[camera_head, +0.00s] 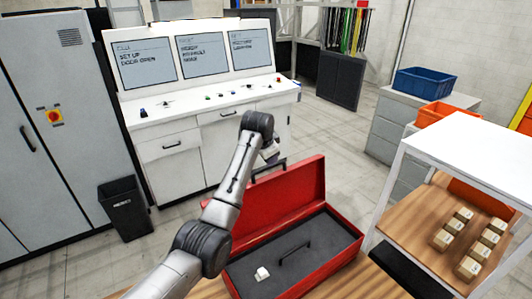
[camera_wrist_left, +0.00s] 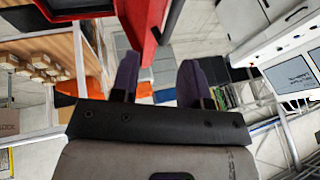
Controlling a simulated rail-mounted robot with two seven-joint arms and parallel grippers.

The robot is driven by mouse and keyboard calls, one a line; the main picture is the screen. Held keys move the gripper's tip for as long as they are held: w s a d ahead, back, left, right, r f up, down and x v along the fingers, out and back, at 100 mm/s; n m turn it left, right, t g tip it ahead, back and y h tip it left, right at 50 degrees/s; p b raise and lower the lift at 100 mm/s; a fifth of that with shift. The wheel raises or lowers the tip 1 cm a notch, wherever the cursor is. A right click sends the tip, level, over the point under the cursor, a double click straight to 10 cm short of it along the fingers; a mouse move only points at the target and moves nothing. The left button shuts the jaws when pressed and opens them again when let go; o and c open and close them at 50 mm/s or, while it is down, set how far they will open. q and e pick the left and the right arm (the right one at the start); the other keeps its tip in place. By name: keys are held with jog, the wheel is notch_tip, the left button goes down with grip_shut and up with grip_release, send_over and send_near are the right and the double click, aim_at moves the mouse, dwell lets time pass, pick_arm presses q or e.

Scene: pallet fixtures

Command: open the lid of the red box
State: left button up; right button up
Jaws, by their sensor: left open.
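The red box (camera_head: 345,222) stands on a wooden surface at the lower middle of the head view. Its lid (camera_head: 300,190) is swung up and stands raised at the back, so the dark grey interior shows. A black handle (camera_head: 268,166) is on the lid's upper edge. My left gripper (camera_head: 272,155) is just above and beside that handle, partly hidden by its wrist. In the left wrist view its two fingers (camera_wrist_left: 160,65) are apart with nothing between them. The red lid (camera_wrist_left: 143,25) and its black handle (camera_wrist_left: 172,18) show beyond the fingertips. My right gripper is in no view.
Inside the box lie a small white block (camera_head: 262,274) and a black handle (camera_head: 295,250). A white-framed shelf (camera_head: 470,150) with several small boxes stands at the right. A console (camera_head: 200,110) and a black bin (camera_head: 124,212) are behind and left.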

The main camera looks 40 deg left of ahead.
pick_arm(q)
jog(key=shift+v, duration=1.55)
jog(key=shift+n, duration=0.3)
